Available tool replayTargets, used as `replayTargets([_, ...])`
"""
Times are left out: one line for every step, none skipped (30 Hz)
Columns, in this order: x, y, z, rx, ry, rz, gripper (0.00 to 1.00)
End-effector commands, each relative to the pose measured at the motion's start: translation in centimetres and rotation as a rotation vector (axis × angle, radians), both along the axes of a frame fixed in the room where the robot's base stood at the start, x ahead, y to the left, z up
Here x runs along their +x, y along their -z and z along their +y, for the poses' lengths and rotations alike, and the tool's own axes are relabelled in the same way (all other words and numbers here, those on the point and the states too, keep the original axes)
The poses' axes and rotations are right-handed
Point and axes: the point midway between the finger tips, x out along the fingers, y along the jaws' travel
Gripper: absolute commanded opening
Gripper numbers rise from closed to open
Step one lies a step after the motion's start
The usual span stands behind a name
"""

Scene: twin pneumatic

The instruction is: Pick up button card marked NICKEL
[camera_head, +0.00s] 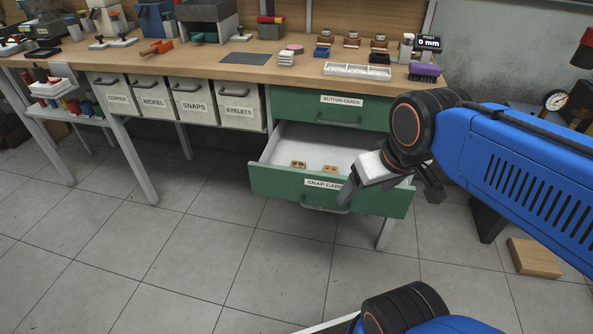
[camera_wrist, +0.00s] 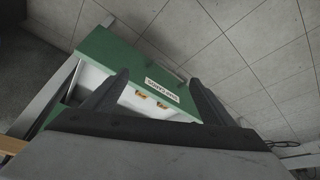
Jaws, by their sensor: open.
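No card that I can read as NICKEL shows in either view. The green upper drawer labelled BUTTON CARDS (camera_head: 290,103) is shut under the bench. Below it the drawer labelled SNAP CARDS (camera_head: 275,187) is pulled open; it also shows in the wrist view (camera_wrist: 115,48). Two small tan pieces with dark spots, one on the left (camera_head: 298,164) and one on the right (camera_head: 329,169), lie inside it, their markings too small to read. My gripper (camera_head: 390,193) is open and empty near the front right of the open drawer; its fingers also show in the wrist view (camera_wrist: 158,82).
Fabric bins labelled COPPER, NICKEL (camera_head: 154,103), SNAPS and EYELETS hang under the bench top (camera_head: 275,75). A white compartment tray (camera_head: 357,71) and a display (camera_head: 429,43) stand on top. A wooden block (camera_head: 534,258) lies on the floor at right. The floor before the drawers is clear.

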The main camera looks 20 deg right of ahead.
Motion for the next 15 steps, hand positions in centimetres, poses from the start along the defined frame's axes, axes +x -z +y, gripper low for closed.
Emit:
replayTargets([0.8,-0.4,0.1,-0.009,-0.025,0.014,0.78])
replayTargets([1.4,-0.7,0.2,-0.015,-0.044,0.022,0.78])
replayTargets([2.2,-1.1,0.3,-0.025,-0.070,0.034,0.78])
replayTargets([2.8,-1.4,0.3,-0.032,-0.092,0.042,0.78])
replayTargets([3.5,-1.7,0.4,-0.040,-0.115,0.052,0.78])
replayTargets([4.4,-2.1,0.6,-0.049,-0.145,0.065,0.78])
replayTargets([5.0,-2.4,0.7,-0.057,-0.167,0.074,0.78])
replayTargets([5.7,-2.6,0.8,-0.064,-0.191,0.084,0.78])
replayTargets([6.6,-2.9,0.9,-0.073,-0.222,0.096,0.78])
replayTargets([7.3,-3.2,1.0,-0.079,-0.245,0.104,0.78])
replayTargets([8.0,-3.3,1.1,-0.086,-0.268,0.115,0.78])
replayTargets([9.0,-3.6,1.3,-0.094,-0.299,0.126,0.78])
replayTargets([9.7,-3.8,1.4,-0.100,-0.323,0.136,0.78])
replayTargets([10.4,-3.9,1.5,-0.105,-0.345,0.144,0.78])
replayTargets([11.4,-4.1,1.7,-0.113,-0.376,0.156,0.78])
